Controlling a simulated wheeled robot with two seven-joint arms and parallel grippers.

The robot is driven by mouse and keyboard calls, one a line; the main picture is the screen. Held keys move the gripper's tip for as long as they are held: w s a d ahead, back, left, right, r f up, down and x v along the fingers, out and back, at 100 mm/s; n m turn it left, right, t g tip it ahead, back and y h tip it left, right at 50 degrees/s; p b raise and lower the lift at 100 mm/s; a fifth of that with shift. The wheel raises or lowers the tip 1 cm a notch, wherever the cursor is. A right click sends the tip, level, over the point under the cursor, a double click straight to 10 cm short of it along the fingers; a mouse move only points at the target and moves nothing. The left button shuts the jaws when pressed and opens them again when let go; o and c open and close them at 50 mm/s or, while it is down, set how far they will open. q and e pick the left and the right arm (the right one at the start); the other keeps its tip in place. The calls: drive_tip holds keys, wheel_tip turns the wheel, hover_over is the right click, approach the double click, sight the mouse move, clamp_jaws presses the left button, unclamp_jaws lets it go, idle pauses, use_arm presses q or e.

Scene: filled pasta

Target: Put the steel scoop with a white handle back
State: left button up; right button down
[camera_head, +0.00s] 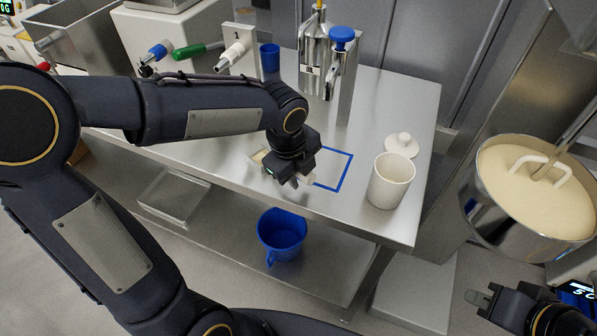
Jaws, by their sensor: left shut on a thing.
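My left gripper (292,180) is low over the steel table, at the left part of a blue square outline (347,172). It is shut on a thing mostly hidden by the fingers. A small white part (306,180) shows at the fingertips, which looks like the white handle of the scoop. A small pale piece (259,157) shows just left of the gripper; I cannot tell whether it belongs to the scoop. Whether the scoop touches the table is hidden. My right gripper (484,303) is at the lower right, away from the table; its finger gap is unclear.
A white canister (390,181) and its lid (402,145) stand right of the outline. Steel dispensers (314,55) and a rack with coloured handles (200,50) stand behind. A blue jug (282,235) is on the lower shelf. A steel pot (490,215) of pale filling is at right.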

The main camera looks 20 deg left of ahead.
use_arm(q)
drive_tip(key=o, duration=1)
drive_tip(key=p+v, duration=0.1)
drive_tip(key=v, duration=1.1)
drive_tip(key=s+a+f+n+t+h, duration=0.1)
drive_tip(key=s+a+f+n, duration=0.1)
drive_tip(key=s+n, duration=0.5)
drive_tip(key=s+a+f+n+t+h, duration=0.1)
drive_tip(key=s+f+n, duration=0.4)
drive_tip(key=n, duration=1.3)
drive_tip(key=shift+s+a+t+h, duration=0.4)
drive_tip(key=shift+s+a+t, duration=0.45)
drive_tip(key=shift+s, duration=0.65)
drive_tip(key=shift+a, duration=0.1)
